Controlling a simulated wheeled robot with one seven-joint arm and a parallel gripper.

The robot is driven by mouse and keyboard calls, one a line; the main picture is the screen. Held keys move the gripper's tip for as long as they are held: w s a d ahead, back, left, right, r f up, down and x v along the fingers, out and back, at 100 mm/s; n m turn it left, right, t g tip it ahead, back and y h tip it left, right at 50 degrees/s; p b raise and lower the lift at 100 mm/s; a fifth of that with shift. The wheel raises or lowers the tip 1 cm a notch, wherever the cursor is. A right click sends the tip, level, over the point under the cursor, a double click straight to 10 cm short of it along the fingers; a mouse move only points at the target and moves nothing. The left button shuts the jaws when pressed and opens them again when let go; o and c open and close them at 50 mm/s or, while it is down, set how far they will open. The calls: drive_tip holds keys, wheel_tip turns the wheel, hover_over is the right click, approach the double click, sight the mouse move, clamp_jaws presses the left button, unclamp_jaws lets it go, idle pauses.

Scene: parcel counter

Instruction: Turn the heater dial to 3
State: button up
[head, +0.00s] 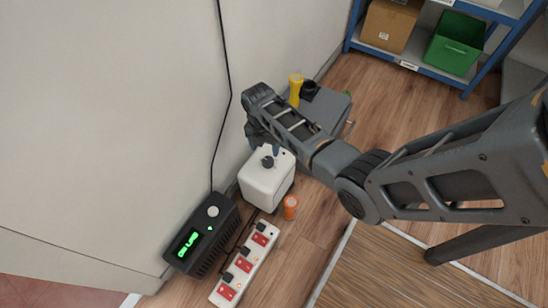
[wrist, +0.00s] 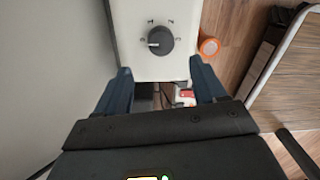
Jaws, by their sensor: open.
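The heater is a small white box (head: 264,186) standing by the wall, and its top also shows in the wrist view (wrist: 130,62). Its round dark dial (head: 267,162) sits on the top face; in the wrist view the dial (wrist: 159,42) has a white pointer mark directed left. Small marks surround the dial, too blurred to read surely. My gripper (wrist: 161,70) is open and empty, its two blue fingers apart, with the dial beyond their tips and roughly centred between them. In the head view my arm partly hides the gripper just behind the dial.
A black box with a green display (head: 200,238) and a power strip with red switches (head: 245,264) lie in front of the heater. An orange cylinder (head: 290,206) stands close to its right. A grey case (head: 328,108) is behind. A blue shelf (head: 405,63) holds bins.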

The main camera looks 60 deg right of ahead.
sight(268, 160)
drive_tip(key=shift+d+f, duration=0.25)
drive_tip(key=f+b, duration=0.1)
drive_tip(key=f, duration=0.1)
drive_tip(key=f+b, duration=0.1)
drive_tip(key=f, duration=0.1)
drive_tip(key=f+b, duration=0.1)
drive_tip(key=f, duration=0.2)
drive_tip(key=shift+s+f+b, duration=0.1)
drive_tip(key=shift+s+b, duration=0.15)
drive_tip(key=shift+b, duration=0.1)
drive_tip(key=c, duration=1.1)
